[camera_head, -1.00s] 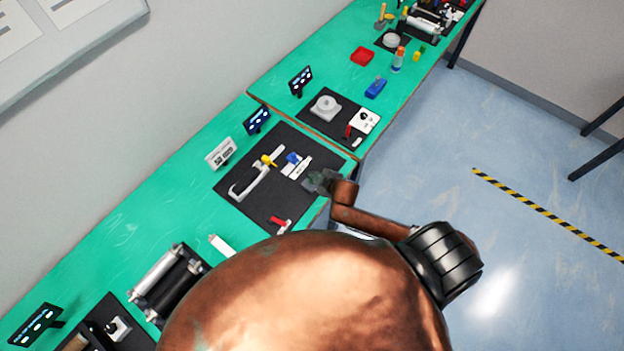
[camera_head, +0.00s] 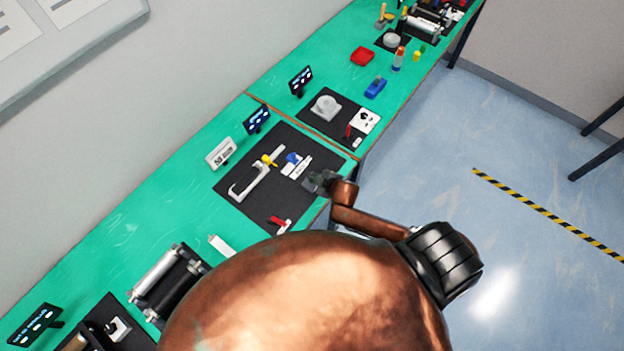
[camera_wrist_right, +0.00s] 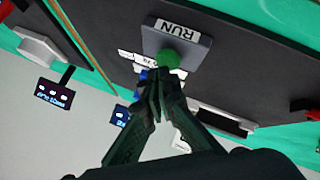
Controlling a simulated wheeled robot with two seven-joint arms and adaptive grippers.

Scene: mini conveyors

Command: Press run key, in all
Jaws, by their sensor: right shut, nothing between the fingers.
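The run key is a grey block (camera_wrist_right: 190,53) with a white RUN label (camera_wrist_right: 176,30) and a round green button (camera_wrist_right: 168,60) in the right wrist view. My right gripper (camera_wrist_right: 157,88) is shut and empty. Its fingertips are close to the green button and overlap its lower edge in that view; I cannot tell whether they touch it. In the head view the right gripper (camera_head: 314,181) is over the right edge of a black mat (camera_head: 245,203), and the run key cannot be made out there. My left gripper is not in view.
On the mat are a white bar with a yellow part (camera_head: 268,160), a blue part (camera_head: 293,158) and a red-handled piece (camera_head: 279,223). A small dark display (camera_head: 257,120) and a white sign (camera_head: 221,153) stand behind it. Another black mat with a grey round device (camera_head: 325,107) lies beyond.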

